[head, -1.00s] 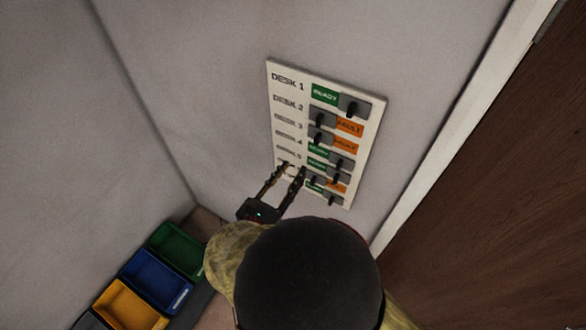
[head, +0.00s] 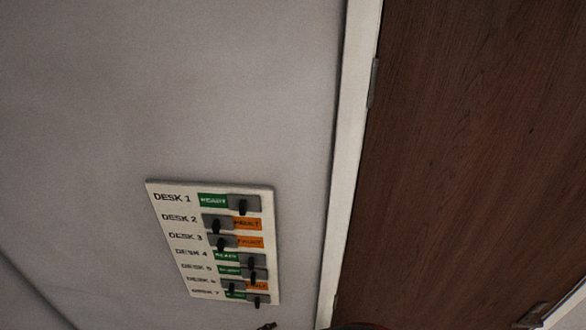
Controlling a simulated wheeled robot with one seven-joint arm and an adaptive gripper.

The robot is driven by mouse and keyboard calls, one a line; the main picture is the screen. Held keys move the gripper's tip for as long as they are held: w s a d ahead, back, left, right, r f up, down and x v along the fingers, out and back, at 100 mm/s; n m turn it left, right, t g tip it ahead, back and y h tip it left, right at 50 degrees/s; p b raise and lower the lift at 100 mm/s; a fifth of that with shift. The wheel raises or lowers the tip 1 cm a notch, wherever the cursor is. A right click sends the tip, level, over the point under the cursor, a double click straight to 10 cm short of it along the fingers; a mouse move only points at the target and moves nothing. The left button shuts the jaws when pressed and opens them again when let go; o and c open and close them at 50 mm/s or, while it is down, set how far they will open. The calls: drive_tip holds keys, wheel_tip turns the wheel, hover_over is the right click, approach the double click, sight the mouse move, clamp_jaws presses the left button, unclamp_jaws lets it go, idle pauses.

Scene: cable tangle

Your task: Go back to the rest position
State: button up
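A white status panel (head: 183,243) hangs on the grey wall, with rows labelled DESK 1 to DESK 7 and a dark slider in each row. Rows 1, 4, 5 and 7 show green; READY is legible in row 1. Rows 2, 3 and 6 show orange, with FAULT legible in row 2. Only what looks like a fingertip of my gripper (head: 267,326) shows at the bottom edge, below the panel. The rest of the gripper is out of frame, so its opening and any contents are hidden.
A brown wooden door (head: 470,150) with a white frame (head: 345,160) stands right of the panel. The wall above and left of the panel is bare. A wall corner shows at lower left.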

drive_tip(key=s+d+f+m+g+y+b, duration=0.2)
drive_tip(key=d+f+m+g+y+b, duration=0.15)
drive_tip(key=d+m+b, duration=0.35)
drive_tip(key=s+d+f+m+g+y+b, duration=0.2)
drive_tip(key=s+d+m+g+b, duration=0.15)
drive_tip(key=m, duration=0.45)
drive_tip(key=w+d+m+t+y+b, duration=0.1)
drive_tip(key=d+m+t+b, duration=0.2)
drive_tip(key=d+m+b, duration=0.6)
drive_tip(key=d+b, duration=0.3)
drive_tip(key=d, duration=0.1)
drive_tip(key=shift+w+d+r+t+b, duration=0.15)
drive_tip(key=shift+w+r+t+b, duration=0.1)
drive_tip(key=shift+w+t+b, duration=0.15)
